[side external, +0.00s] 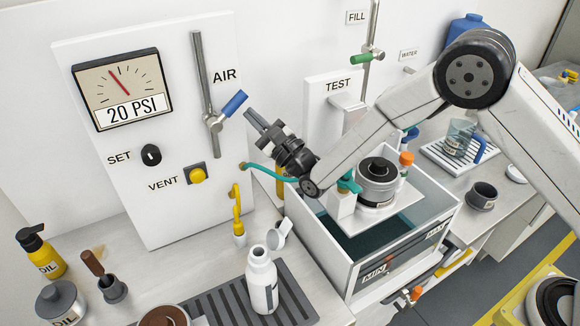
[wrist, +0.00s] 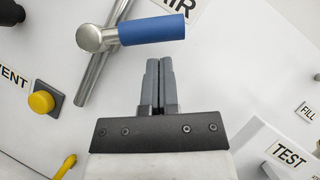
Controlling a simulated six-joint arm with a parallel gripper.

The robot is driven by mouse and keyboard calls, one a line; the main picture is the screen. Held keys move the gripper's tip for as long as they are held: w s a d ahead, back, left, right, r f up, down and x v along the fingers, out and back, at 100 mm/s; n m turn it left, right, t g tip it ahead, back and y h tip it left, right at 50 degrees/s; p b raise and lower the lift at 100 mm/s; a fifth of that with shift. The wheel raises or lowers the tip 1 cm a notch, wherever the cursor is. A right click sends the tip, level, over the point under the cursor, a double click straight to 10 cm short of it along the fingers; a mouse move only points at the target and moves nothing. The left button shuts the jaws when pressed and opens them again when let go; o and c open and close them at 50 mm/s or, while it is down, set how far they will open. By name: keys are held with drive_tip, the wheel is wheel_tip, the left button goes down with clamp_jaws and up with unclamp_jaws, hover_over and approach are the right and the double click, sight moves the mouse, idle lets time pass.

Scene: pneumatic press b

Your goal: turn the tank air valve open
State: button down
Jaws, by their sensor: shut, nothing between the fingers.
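The air valve has a blue lever handle (side external: 234,103) on a metal pipe (side external: 203,80) beside the AIR label on the white panel. The handle slants up and to the right from the valve body (side external: 214,122). In the wrist view the blue handle (wrist: 151,29) lies across the picture just beyond the fingertips. My gripper (side external: 254,118) is shut and empty, close to the handle's right end in the side view. In the wrist view the gripper fingers (wrist: 154,68) are together below the handle. Contact between the fingertips and the handle cannot be told.
The panel also has a gauge (side external: 122,90) reading 20 PSI, a black SET knob (side external: 151,155) and a yellow VENT button (side external: 197,175). A teal hose (side external: 262,170) runs below my gripper. A TEST block (side external: 333,110) stands to the right. A water tub (side external: 352,262) is below.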

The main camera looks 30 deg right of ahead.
sight(239, 100)
drive_tip(key=shift+w+a+r, duration=0.1)
drive_tip(key=shift+a+r, duration=0.15)
drive_tip(key=shift+r, duration=0.15)
drive_tip(key=shift+a+r+n+g+y, duration=0.1)
drive_tip(key=shift+r+n+g+y, duration=0.4)
drive_tip(key=shift+n, duration=0.5)
drive_tip(key=shift+a+r+n+g+y, duration=0.15)
drive_tip(key=shift+r+n+g, duration=0.2)
drive_tip(key=shift+n, duration=0.3)
drive_tip(key=shift+a+r+n+g+y, duration=0.1)
drive_tip(key=shift+r+n+g+y, duration=0.2)
drive_tip(key=shift+n, duration=0.35)
drive_tip(key=shift+a+r+n+g, duration=0.25)
drive_tip(key=shift+r+n+g, duration=0.15)
drive_tip(key=shift+n+g, duration=0.45)
drive_tip(key=shift+a+r+n+g, duration=0.55)
drive_tip(key=shift+a+n, duration=0.15)
drive_tip(key=shift+n, duration=0.45)
drive_tip(key=shift+a+r+n+g, duration=0.45)
drive_tip(key=shift+a+n+g, duration=0.15)
drive_tip(key=shift+n, duration=0.5)
drive_tip(key=shift+a, duration=0.1)
